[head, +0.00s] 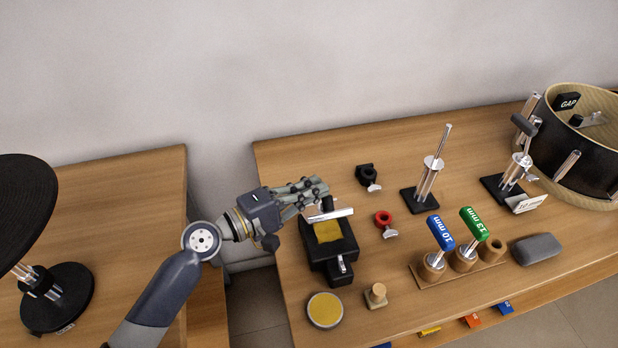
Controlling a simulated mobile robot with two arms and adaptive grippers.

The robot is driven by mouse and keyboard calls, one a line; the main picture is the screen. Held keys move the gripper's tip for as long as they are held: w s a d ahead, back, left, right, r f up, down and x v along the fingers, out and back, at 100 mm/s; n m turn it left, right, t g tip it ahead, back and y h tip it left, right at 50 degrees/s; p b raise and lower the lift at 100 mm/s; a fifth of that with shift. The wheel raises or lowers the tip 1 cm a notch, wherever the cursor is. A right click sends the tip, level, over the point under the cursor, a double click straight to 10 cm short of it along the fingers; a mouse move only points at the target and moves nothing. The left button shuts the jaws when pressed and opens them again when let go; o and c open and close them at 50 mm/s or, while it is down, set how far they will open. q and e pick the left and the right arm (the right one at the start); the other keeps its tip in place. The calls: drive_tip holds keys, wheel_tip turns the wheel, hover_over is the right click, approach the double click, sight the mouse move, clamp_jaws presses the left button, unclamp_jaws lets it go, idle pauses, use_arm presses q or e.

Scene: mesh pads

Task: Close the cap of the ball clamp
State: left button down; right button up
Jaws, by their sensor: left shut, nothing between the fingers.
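A black clamp-like device (341,267) stands near the left edge of the right-hand table, with a yellow pad on top and a silver bar across its back part. I cannot tell for sure whether it is the ball clamp, or whether its cap is open. My left gripper (322,189) is shut and empty, just behind and above the silver bar. Whether its fingers touch the device is unclear. A small black clamp (367,176) and a red clamp (384,219), each with a silver wing screw, lie to the right. My right gripper is out of view.
A yellow-topped round tin (325,310) and a small wooden knob (376,295) lie in front. Upright metal stands (428,180), a tool rack (455,272), a grey case (537,248) and a large drum (590,160) occupy the right. A black disc on a stand is at left.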

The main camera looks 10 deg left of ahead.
use_arm(q)
drive_tip(key=shift+s+d+f, duration=0.2)
drive_tip(key=shift+s+f, duration=0.05)
drive_tip(key=shift+s, duration=0.35)
drive_tip(key=shift+s+d, duration=0.1)
drive_tip(key=shift+s, duration=0.05)
drive_tip(key=shift+f, duration=0.1)
